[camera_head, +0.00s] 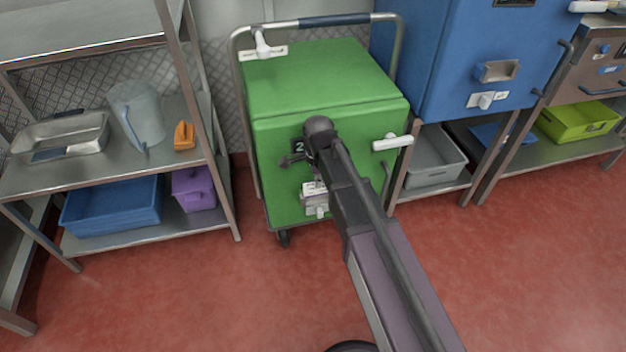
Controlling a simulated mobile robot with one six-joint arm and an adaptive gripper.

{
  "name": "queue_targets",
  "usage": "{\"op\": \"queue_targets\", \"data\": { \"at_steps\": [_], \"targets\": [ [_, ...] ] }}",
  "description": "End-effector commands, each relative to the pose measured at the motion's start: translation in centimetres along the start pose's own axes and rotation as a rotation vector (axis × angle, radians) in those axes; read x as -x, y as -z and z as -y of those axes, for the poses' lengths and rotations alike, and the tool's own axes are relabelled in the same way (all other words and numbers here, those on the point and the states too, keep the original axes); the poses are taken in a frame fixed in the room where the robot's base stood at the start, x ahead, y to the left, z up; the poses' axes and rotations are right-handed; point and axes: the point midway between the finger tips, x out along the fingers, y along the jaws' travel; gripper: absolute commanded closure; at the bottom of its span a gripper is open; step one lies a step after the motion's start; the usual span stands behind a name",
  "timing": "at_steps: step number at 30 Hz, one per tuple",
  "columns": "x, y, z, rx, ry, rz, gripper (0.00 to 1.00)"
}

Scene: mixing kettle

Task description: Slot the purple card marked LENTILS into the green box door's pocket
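The green box (325,78) stands on wheels in the middle of the head view, its door (278,190) facing me. I cannot make out a purple card.
A white handle (392,143) sticks out at the door's right. A blue cabinet (440,60) stands close on the right, a grey bin (436,168) beneath it. A steel shelf rack (110,233) stands left. The red floor (190,300) in front is clear.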

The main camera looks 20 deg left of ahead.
Motion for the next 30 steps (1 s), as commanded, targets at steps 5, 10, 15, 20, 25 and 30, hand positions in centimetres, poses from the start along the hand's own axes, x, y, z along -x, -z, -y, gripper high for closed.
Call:
{"op": "queue_targets", "data": {
  "at_steps": [5, 10, 15, 20, 25, 30],
  "targets": [
    [-0.6, 0.0, 0.0, 0.000, 0.000, 0.000, 1.00],
    [-1.0, 0.0, 0.0, -0.001, 0.000, 0.000, 1.00],
    [-1.4, 0.1, 0.0, -0.001, 0.000, 0.000, 1.00],
    [-1.8, 0.1, 0.0, -0.001, 0.000, 0.000, 1.00],
    [-2.2, 0.1, 0.0, -0.001, 0.000, 0.000, 1.00],
    [-2.5, 0.1, 0.0, -0.001, 0.000, 0.000, 1.00]
  ]
}}
